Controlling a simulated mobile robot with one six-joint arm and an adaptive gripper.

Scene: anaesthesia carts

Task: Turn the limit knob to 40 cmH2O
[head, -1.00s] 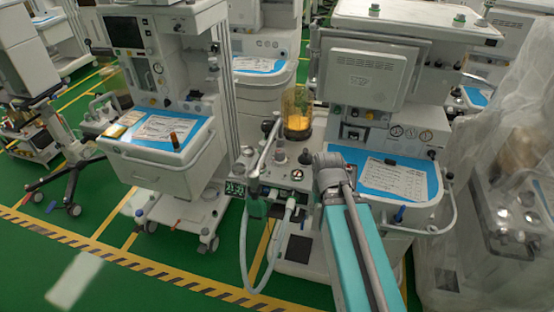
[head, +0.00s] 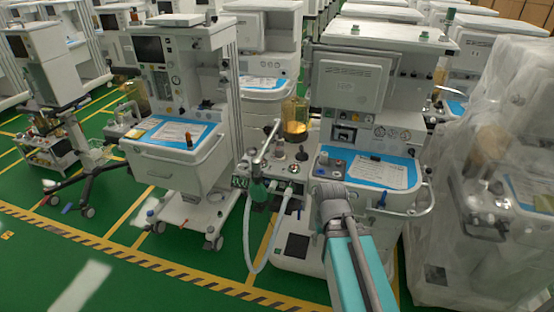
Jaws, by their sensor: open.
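The limit knob cannot be told for sure at this size. A small dark knob (head: 302,153) stands on top of the breathing block (head: 268,190) of the middle machine, right of a silver upright arm and below the amber canister; its scale is too small to read. My arm reaches in from the bottom and its grey joint (head: 332,200) is in front of the machine, to the right of and below that dark knob in the picture. My gripper is not seen; only the arm links show.
An amber canister (head: 295,118) stands behind the block. A pale hose (head: 252,245) loops down in front. A blue-topped cart (head: 170,165) is to the left. A plastic-wrapped machine (head: 490,190) is to the right. Green floor is free at front left.

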